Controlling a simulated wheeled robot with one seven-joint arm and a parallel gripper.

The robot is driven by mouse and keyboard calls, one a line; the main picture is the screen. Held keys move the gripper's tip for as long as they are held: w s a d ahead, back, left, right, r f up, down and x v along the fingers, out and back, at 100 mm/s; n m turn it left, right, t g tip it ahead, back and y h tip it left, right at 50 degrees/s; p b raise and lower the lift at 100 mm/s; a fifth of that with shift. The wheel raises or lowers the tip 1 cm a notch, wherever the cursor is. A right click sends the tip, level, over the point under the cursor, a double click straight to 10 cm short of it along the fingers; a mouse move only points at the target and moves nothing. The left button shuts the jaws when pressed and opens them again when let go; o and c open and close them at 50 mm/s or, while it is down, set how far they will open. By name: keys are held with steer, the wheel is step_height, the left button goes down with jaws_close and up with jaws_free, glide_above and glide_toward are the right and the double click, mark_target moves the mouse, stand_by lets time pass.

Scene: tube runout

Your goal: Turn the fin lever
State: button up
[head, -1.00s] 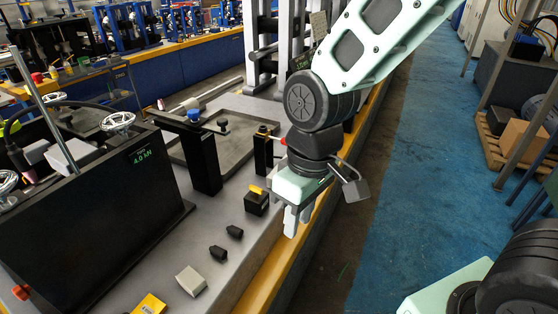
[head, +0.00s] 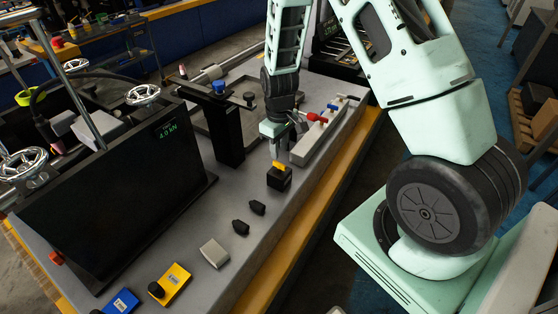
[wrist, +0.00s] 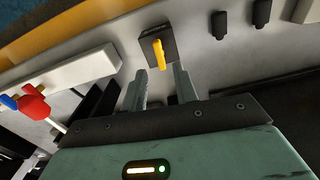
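A yellow fin-shaped lever (head: 279,165) stands on a small black block (head: 280,180) on the grey bench. In the wrist view the yellow lever (wrist: 160,54) lies on the face of the black block (wrist: 153,41), just beyond my fingertips and roughly in line with the gap between them. My gripper (wrist: 160,75) is open, with one finger on each side of an empty gap. In the head view my gripper (head: 276,148) is just above and behind the block, pointing down. Whether a finger touches the lever cannot be told.
A pale bar with red and blue knobs (head: 316,117) lies right of my gripper. A black post with a blue knob (head: 222,120) stands to the left. Two small black pieces (head: 241,227) and a white block (head: 214,253) sit in front. A large black panel (head: 110,200) stands at left.

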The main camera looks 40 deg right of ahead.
mark_target(280, 163)
step_height(280, 163, down, 5)
steer(key=b, duration=0.3)
steer(key=shift+f, duration=0.2)
steer(key=shift+r, duration=0.35)
steer(key=shift+f, duration=0.1)
jaws_close()
